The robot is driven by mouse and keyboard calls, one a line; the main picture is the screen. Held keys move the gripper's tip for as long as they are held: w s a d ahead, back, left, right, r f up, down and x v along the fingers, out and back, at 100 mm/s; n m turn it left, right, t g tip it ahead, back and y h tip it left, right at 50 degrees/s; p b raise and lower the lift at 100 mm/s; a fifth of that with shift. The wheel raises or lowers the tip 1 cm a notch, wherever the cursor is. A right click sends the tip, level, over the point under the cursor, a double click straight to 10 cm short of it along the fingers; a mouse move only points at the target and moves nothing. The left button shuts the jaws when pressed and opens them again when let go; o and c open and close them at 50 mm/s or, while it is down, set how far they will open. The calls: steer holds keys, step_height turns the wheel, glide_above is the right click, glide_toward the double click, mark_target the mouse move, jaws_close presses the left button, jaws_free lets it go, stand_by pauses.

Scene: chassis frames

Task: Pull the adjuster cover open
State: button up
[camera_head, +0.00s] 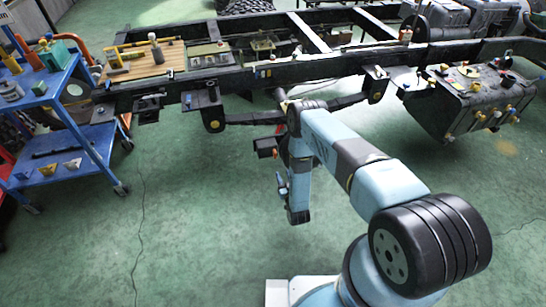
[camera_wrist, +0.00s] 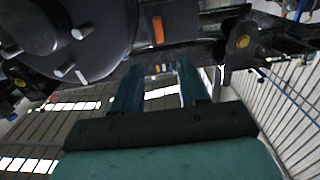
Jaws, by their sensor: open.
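My gripper (camera_wrist: 159,80) shows in the wrist view as two parallel teal fingers, open with a clear gap and nothing between them. They point up toward the underside of the frame. A small orange piece (camera_wrist: 157,29) sits above the fingertips, beside a round dark hub with studs (camera_wrist: 75,35); I cannot tell whether it is the adjuster cover. In the head view, a small dark and red part (camera_head: 265,147) shows below the frame, beside my bent arm. The gripper's fingers are not clear in the head view.
The dark chassis frame (camera_head: 230,78) crosses the head view, with brackets hanging below it. A dark tank (camera_head: 490,95) hangs at right. A blue cart (camera_head: 85,145) stands at left. The green floor in front is largely clear.

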mark_target(275, 155)
steer(key=x, duration=1.3)
steer(key=shift+w+a+f, duration=0.1)
steer(key=shift+w, duration=0.15)
jaws_close()
